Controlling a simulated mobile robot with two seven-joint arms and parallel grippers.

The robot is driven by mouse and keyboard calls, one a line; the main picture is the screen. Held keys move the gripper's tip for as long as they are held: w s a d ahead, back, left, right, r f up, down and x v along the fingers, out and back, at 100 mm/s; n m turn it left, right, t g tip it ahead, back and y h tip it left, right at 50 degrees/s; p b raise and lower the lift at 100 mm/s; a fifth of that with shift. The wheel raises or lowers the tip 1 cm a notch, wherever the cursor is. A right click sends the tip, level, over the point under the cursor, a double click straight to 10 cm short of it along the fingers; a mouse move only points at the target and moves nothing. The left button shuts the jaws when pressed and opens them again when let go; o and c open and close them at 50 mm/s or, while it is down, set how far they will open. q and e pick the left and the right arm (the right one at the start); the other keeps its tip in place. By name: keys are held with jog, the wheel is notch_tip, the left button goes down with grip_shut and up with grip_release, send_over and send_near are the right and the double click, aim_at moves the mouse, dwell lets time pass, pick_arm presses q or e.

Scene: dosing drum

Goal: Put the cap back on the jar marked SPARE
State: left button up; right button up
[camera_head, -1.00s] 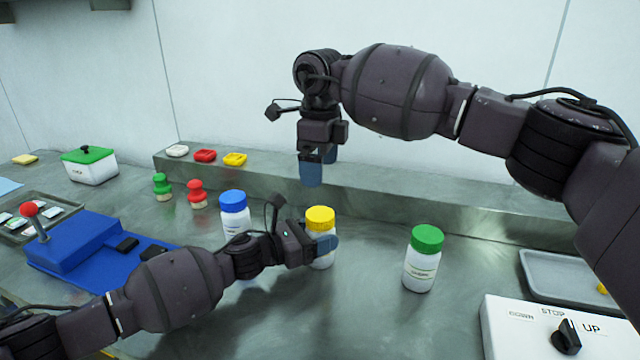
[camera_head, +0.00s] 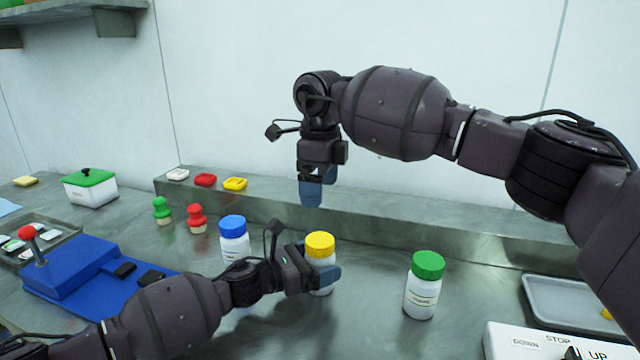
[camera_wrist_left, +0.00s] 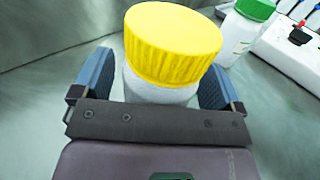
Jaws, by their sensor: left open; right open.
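A white jar with a yellow cap (camera_head: 320,245) stands upright on the steel bench. My left gripper (camera_head: 316,277) is open, with its blue fingers on either side of this jar. In the left wrist view the yellow cap (camera_wrist_left: 173,45) sits on the jar, above the fingers; I cannot tell whether the fingers touch the jar. A blue-capped jar (camera_head: 234,242) stands to the left and a green-capped jar (camera_head: 424,290) to the right. Their labels are too small to read, so I cannot tell which is SPARE. My right gripper (camera_head: 311,188) is open and empty, pointing down above the yellow-capped jar's far side.
A raised steel ledge (camera_head: 450,237) runs behind the jars, with small white, red and yellow pieces at its left. Green (camera_head: 162,211) and red (camera_head: 196,219) knobbed pieces stand before it. A blue joystick box (camera_head: 75,268) is left; a grey tray (camera_head: 570,300) and switch box (camera_head: 540,340) are right.

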pick_arm(q)
jog(key=p+v, duration=0.1)
jog(key=v, duration=0.8)
jog(key=shift+s, duration=0.1)
jog(key=shift+v, duration=0.8)
pick_arm(e)
jog(key=shift+s+r, duration=0.2)
jog(key=shift+r, duration=1.05)
